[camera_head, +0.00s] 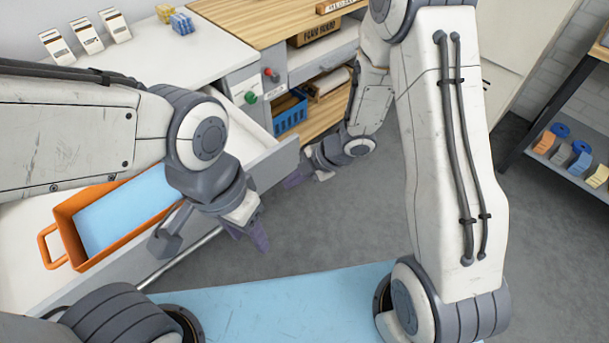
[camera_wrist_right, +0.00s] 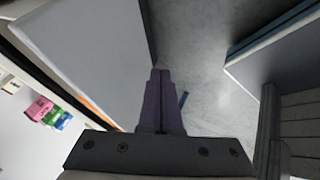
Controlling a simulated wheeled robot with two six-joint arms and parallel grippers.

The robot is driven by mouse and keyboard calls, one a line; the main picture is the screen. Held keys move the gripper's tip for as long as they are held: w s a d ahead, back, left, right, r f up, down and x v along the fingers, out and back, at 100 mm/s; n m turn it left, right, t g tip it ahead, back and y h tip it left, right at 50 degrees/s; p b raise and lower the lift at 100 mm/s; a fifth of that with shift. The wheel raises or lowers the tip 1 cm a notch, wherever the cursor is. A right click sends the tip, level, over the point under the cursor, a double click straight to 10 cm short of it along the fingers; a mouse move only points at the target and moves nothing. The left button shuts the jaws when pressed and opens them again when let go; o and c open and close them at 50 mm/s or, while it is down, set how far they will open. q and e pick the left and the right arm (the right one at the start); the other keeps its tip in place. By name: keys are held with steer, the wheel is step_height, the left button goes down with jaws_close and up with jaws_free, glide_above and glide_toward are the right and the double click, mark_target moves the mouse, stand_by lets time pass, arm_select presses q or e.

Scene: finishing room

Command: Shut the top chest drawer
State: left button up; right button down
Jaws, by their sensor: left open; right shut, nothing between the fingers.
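The top chest drawer (camera_head: 285,157) stands pulled out, its pale grey front running diagonally across the left of the head view. A bar handle (camera_head: 190,252) shows on the front, partly hidden by my left arm. My left gripper (camera_head: 248,230) is open and empty, just outside the front near the handle; contact cannot be told. My right gripper (camera_head: 303,177) is shut and empty, near the right end of the front. In the right wrist view its purple fingers (camera_wrist_right: 160,100) are together beside a grey panel (camera_wrist_right: 85,50), apparently the drawer front.
An orange tray (camera_head: 70,222) with a light blue inside appears to sit in the drawer. A blue crate (camera_head: 290,113) stands on a shelf beside the chest. A light blue surface (camera_head: 270,303) lies below. Grey floor (camera_head: 340,220) is clear between; a shelf rack (camera_head: 540,150) stands right.

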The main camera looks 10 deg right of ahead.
mark_target(270, 180)
steer(key=shift+w+a+p, duration=0.3)
steer(key=shift+w+a, duration=0.3)
steer(key=shift+w, duration=0.25)
steer(key=shift+w+a+p, duration=0.3)
steer(key=shift+w+a, duration=0.25)
steer(key=shift+w, duration=0.3)
